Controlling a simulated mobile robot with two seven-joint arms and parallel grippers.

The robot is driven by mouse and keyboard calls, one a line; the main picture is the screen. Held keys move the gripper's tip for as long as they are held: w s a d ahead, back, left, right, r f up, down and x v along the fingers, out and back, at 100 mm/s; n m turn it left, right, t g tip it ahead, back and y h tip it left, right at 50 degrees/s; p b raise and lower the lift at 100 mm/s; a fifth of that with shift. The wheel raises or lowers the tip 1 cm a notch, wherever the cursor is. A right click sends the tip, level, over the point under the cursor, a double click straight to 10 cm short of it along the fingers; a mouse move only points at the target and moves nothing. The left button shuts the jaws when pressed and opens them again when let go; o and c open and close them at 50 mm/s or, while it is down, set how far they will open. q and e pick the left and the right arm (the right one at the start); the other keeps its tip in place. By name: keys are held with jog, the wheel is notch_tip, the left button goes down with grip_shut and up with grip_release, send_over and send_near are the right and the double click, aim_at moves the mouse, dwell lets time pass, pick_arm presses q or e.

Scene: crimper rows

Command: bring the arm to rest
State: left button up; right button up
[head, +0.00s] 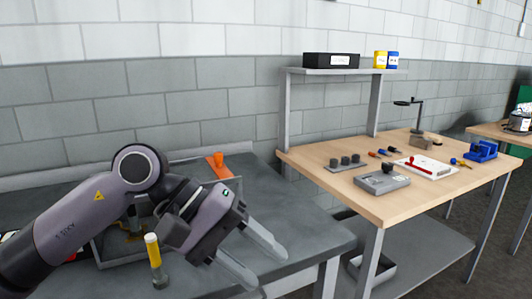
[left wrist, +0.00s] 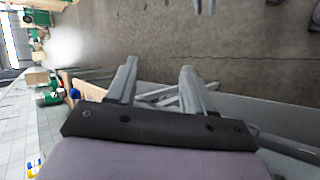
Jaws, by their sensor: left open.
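My left arm comes in from the left in the head view and reaches over the grey table. My left gripper (head: 250,258) is open and empty, its two fingers apart and pointing to the lower right near the table's right end. The left wrist view also shows the gripper (left wrist: 157,85) with nothing between its fingers and the floor beyond them. My right gripper is not in view.
The grey table (head: 310,235) holds a yellow-handled tool (head: 153,250), a grey tray (head: 110,258) and an orange item (head: 217,162). A wooden workbench (head: 400,205) with tools stands to the right. Its shelf (head: 345,71) carries a black box (head: 330,60).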

pick_arm(q)
jog(key=s+d+n+g+h, duration=0.2)
jog(key=s+d+n+h, duration=0.15)
jog(key=n+h, duration=0.35)
jog(key=w+a+f+m+t+y, duration=0.35)
jog(key=a+f+m+t, duration=0.3)
jog(key=m+t, duration=0.6)
jog(key=w+a+f+m+t+y, duration=0.2)
jog(key=w+a+f+m+t, duration=0.4)
jog(key=m, duration=0.9)
jog(key=s+a+f+n+g+y, duration=0.2)
jog(key=s+a+f+n+y, duration=0.2)
jog(key=s+f+n, duration=0.5)
jog(key=s+a+f+n+g+y, duration=0.2)
jog(key=s+a+f+n+y, duration=0.3)
jog(key=f, duration=1.2)
jog(key=s+n, duration=0.3)
jog(key=s, duration=0.1)
jog(key=shift+s+a+n, duration=0.2)
jog(key=shift+a+n, duration=0.15)
jog(key=shift+r, duration=0.1)
